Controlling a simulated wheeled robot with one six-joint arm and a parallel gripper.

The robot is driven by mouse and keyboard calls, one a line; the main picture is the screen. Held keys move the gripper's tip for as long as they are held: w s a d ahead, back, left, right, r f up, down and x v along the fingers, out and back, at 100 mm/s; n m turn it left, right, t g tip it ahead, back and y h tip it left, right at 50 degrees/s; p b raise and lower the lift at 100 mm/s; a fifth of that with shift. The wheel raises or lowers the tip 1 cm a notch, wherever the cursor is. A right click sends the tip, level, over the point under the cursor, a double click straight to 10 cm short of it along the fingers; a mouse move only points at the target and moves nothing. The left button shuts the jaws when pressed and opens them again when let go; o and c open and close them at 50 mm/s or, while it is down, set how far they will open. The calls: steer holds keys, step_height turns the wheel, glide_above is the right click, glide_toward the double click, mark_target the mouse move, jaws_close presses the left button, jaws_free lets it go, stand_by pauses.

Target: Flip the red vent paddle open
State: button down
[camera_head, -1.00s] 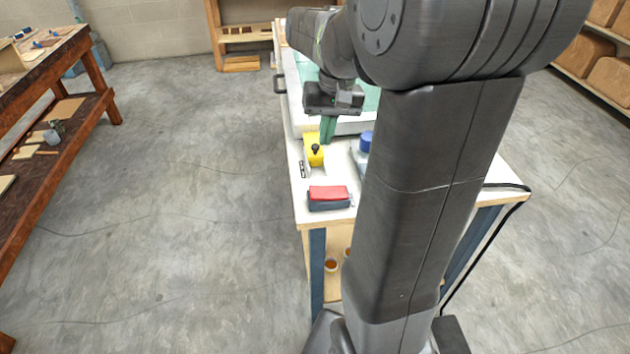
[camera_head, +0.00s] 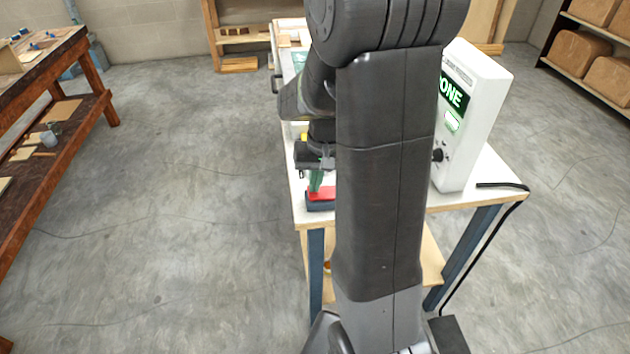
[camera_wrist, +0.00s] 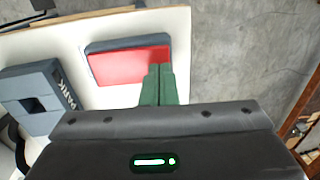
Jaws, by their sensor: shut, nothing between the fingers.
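The red vent paddle (camera_head: 322,194) lies on top of a dark block (camera_head: 319,206) near the front left corner of the white bench top. In the wrist view the paddle (camera_wrist: 130,66) is a flat red plate on its dark base (camera_wrist: 116,44). My gripper (camera_head: 316,186) points down with its green fingers shut and empty. In the wrist view the fingertips (camera_wrist: 159,70) overlap the right part of the paddle's near edge. I cannot tell whether they touch it. My arm hides part of the paddle in the head view.
A white machine (camera_head: 475,115) with a green lit display and a knob stands on the bench at right. A dark block marked PARK (camera_wrist: 38,95) sits left of the fingers in the wrist view. A black cable (camera_head: 503,186) hangs over the right edge. Open floor lies left.

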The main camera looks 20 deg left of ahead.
steer(key=shift+f, duration=0.1)
steer(key=shift+s+a+f+h, duration=0.15)
steer(key=shift+f+h, duration=0.2)
steer(key=shift+h, duration=0.05)
steer(key=shift+r, duration=0.2)
steer(key=shift+r+p, duration=0.65)
steer(key=shift+r, duration=0.05)
steer(key=shift+r+p, duration=0.45)
steer(key=shift+r, duration=0.05)
step_height(320, 180, up, 13)
steer(key=a+p, duration=0.1)
steer(key=p, duration=0.1)
steer(key=shift+s+a, duration=0.3)
steer(key=shift+s, duration=0.15)
steer(key=shift+f, duration=0.15)
